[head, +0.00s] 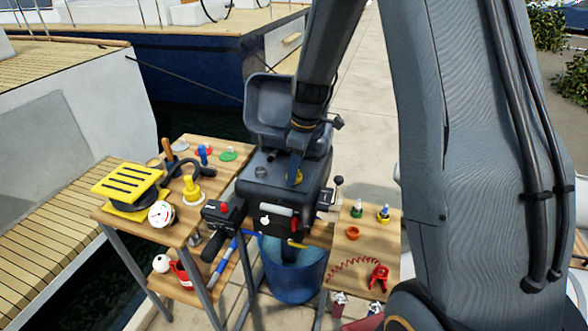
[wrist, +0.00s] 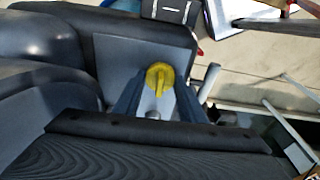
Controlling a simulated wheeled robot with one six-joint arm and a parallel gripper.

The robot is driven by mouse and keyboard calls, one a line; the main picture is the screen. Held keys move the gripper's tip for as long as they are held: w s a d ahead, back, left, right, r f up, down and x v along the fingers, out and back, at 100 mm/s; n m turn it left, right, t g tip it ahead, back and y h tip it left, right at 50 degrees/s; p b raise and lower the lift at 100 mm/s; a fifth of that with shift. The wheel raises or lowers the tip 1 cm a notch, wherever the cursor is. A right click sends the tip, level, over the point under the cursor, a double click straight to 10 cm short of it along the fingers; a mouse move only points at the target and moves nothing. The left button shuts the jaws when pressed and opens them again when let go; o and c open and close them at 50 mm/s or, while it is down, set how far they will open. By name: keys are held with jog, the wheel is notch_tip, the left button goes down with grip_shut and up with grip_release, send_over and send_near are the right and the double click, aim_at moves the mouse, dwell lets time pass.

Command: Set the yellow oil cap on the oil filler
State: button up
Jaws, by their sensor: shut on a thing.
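The yellow oil cap (head: 298,178) shows at the tip of my gripper (head: 294,168), over the dark top of the outboard engine (head: 252,186). In the wrist view the yellow cap (wrist: 160,79), round with a raised grip bar, sits between the two blue-grey fingers of my gripper (wrist: 158,92), which are shut on it. A short grey round neck (head: 261,172), which looks like the oil filler, stands on the engine top just left of the cap in the head view. I cannot tell whether the cap touches the engine top.
The engine's cowl (head: 272,104) stands open behind. The right table (head: 345,262) holds small fittings and a red coil. A blue bucket (head: 290,280) stands below.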

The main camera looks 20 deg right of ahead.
aim_at(301, 177)
jog(key=shift+f, duration=0.3)
jog(key=o, duration=0.8)
jog(key=shift+c, duration=0.2)
notch_tip(301, 177, up, 11)
jog(key=s+d+p, duration=0.1)
jog(key=p, duration=0.5)
jog(key=shift+d+p, duration=0.2)
jog(key=shift+p, duration=0.15)
jog(key=s+a+f+m+b, duration=0.1)
jog(key=s+m+b, duration=0.3)
jog(key=s, duration=0.6)
jog(key=s+a+f+m+h+b, duration=0.1)
jog(key=s+f+m+b, duration=0.2)
jog(key=s+m, duration=0.4)
jog(key=s+f, duration=0.1)
jog(key=s, duration=0.2)
jog(key=shift+f+m+t+b, duration=0.2)
jog(key=shift+m+t+b, duration=0.1)
jog(key=shift+b, duration=0.05)
